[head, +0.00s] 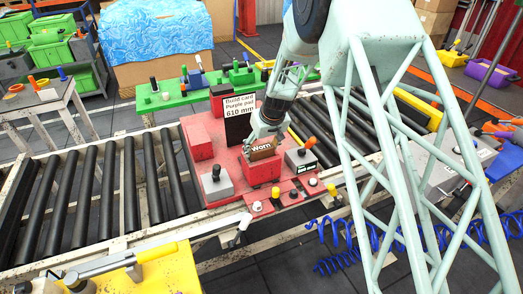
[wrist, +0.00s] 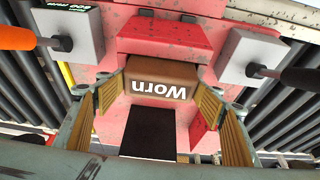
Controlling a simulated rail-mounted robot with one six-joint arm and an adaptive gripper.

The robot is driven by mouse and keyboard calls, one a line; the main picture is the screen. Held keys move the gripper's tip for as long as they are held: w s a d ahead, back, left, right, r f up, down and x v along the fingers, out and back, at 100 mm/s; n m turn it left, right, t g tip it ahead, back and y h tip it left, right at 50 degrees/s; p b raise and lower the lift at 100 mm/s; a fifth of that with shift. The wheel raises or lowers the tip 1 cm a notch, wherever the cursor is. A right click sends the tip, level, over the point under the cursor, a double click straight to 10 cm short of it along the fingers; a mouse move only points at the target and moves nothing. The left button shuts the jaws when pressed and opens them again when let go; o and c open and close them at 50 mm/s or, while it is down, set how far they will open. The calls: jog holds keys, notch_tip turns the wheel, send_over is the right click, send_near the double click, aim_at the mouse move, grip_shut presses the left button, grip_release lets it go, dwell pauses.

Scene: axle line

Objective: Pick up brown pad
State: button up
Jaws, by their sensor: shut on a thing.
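The brown pad (head: 262,148), marked "Worn", is at the red fixture's front block (head: 262,170). In the wrist view the brown pad (wrist: 160,82) lies between the yellow-ribbed fingers of my gripper (wrist: 160,100). My gripper (head: 265,135) comes down from above and is shut on the pad. In the head view the pad is just above or on the block; I cannot tell whether it touches. A dark rectangular recess or surface (wrist: 148,132) shows beside the pad in the wrist view.
A build card (head: 238,113) reading "Purple pad 610 mm" stands behind the pad. Grey blocks with a black knob (head: 215,185) and an orange handle (head: 300,158) flank it. Black rollers (head: 100,190) run on both sides. A purple bin (head: 490,72) stands far right.

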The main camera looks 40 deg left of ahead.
aim_at(260, 146)
jog(key=shift+r, duration=1.55)
jog(key=s+d+r+b, duration=0.1)
jog(key=s+d+b, duration=0.2)
jog(key=s+d, duration=0.7)
jog(key=shift+s+d+r, duration=0.2)
jog(key=shift+s+d, duration=0.1)
jog(key=shift+d, duration=0.75)
